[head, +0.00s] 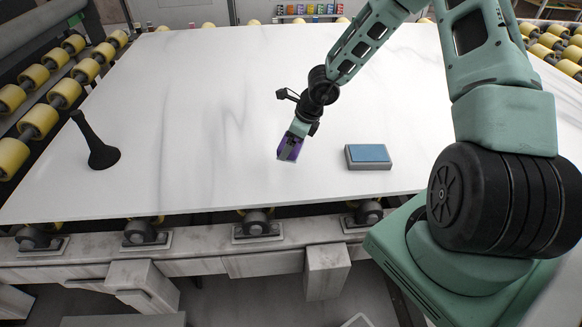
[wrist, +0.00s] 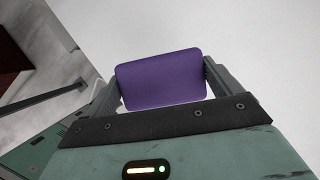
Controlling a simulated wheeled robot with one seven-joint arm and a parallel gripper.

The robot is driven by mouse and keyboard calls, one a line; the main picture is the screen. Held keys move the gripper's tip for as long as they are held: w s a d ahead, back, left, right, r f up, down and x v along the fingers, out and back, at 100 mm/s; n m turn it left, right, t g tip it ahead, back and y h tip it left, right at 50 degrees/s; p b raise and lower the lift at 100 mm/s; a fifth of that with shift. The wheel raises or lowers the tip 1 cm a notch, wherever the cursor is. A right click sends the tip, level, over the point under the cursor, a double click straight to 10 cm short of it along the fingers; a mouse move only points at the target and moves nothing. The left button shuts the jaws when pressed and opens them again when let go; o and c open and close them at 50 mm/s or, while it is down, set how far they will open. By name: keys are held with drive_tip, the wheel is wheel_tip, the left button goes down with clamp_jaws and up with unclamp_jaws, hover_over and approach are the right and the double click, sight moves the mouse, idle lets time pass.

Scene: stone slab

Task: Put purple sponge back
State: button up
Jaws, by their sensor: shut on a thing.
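The purple sponge (head: 290,148) is between the fingers of my gripper (head: 289,151), over the middle-front part of the white stone slab in the head view. In the wrist view the purple sponge (wrist: 162,79) is a flat rounded block, with a finger of my gripper (wrist: 163,82) against each side. My gripper is shut on it. I cannot tell whether the sponge touches the slab. A grey block with a blue top (head: 368,156) lies on the slab to the right of my gripper, apart from it.
The white slab (head: 200,110) lies on yellow rollers and is mostly bare. A black flared object (head: 97,148) stands at its left. The slab's front edge runs just below the blue-topped block. Several small coloured items (head: 310,9) stand beyond the far edge.

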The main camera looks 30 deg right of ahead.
wheel_tip(320, 180, down, 8)
drive_tip(key=b, duration=0.5)
drive_tip(key=o, duration=0.6)
